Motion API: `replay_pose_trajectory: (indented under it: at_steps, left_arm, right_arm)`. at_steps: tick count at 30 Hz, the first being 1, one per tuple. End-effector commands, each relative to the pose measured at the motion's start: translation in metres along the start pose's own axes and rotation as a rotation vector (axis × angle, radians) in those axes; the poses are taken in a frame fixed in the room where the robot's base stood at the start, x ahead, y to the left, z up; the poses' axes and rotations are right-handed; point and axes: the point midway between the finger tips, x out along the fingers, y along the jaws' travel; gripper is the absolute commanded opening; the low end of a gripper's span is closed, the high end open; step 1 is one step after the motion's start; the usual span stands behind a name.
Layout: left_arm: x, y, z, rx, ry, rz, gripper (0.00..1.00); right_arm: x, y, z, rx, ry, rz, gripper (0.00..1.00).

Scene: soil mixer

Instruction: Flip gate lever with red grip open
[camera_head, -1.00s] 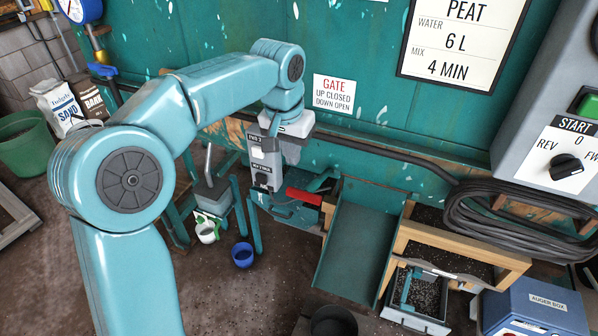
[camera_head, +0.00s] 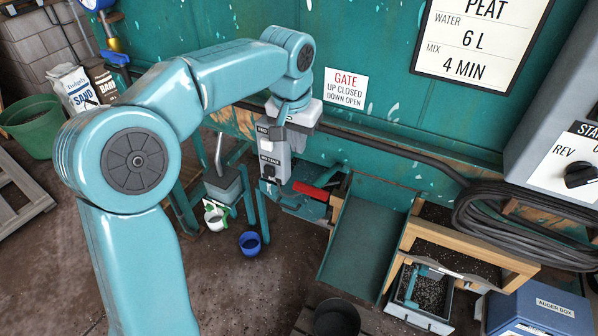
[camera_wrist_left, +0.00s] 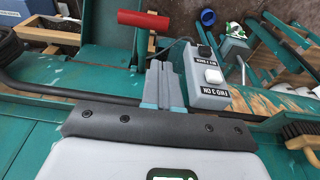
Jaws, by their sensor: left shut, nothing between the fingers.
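The gate lever's red grip (camera_head: 310,190) lies low by the gate mechanism, at the head of the green chute (camera_head: 352,240). In the left wrist view the red grip (camera_wrist_left: 143,20) is at the top, beyond the fingertips. My left gripper (camera_wrist_left: 160,68) is shut and empty, its fingers pointing toward the lever with a gap between. The gate sign (camera_head: 347,88) reads up closed, down open. My right gripper is out of view.
The switch box (camera_wrist_left: 208,90) stands right beside the left fingers. A thick black cable (camera_head: 400,152) runs along the green wall to a coil (camera_head: 510,225). A blue cup (camera_head: 250,243) and a black bucket (camera_head: 337,318) stand below.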

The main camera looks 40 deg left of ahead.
Motion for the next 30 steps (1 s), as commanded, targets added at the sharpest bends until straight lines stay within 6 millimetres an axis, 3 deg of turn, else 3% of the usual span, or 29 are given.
replay_pose_trajectory:
  at_steps: [6, 12, 18, 30]
  left_arm:
    - [0.048, 0.0, -0.001, 0.001, -0.005, 0.0, 0.0]
    - [0.079, 0.001, 0.008, 0.001, -0.003, 0.0, 0.0]
    - [0.093, 0.001, 0.014, 0.001, 0.0, 0.0, 0.0]
    - [0.096, 0.001, 0.015, 0.001, 0.002, 0.0, 0.0]
  right_arm:
    - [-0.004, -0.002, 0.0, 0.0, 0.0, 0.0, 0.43]
    - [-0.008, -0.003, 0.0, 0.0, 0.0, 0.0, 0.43]
    - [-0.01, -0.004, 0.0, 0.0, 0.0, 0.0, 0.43]
    - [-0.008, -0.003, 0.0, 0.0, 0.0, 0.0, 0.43]
